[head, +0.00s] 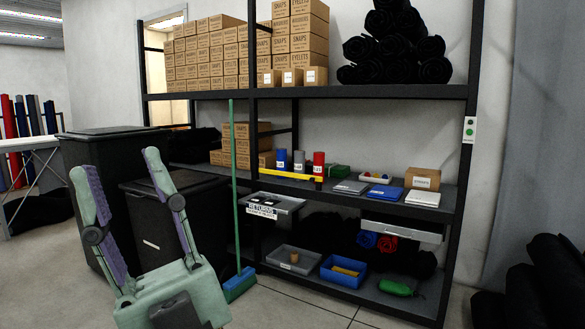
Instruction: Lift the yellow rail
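A thin yellow rail (290,174) lies along the front edge of the middle shelf, in front of three cans. It has a dark end at its right. My gripper (116,165) is in the left foreground, pointing upward with its two fingers spread wide. It is open, with nothing between the fingers. It is well left of the rail and apart from it.
The black shelving unit (360,92) holds brown boxes (205,56) and black rolls (395,45). A green-handled broom (233,190) stands upright left of the rail. Black bins (165,205) stand behind my gripper. A blue tray (345,283) sits on the bottom shelf. Floor in front is clear.

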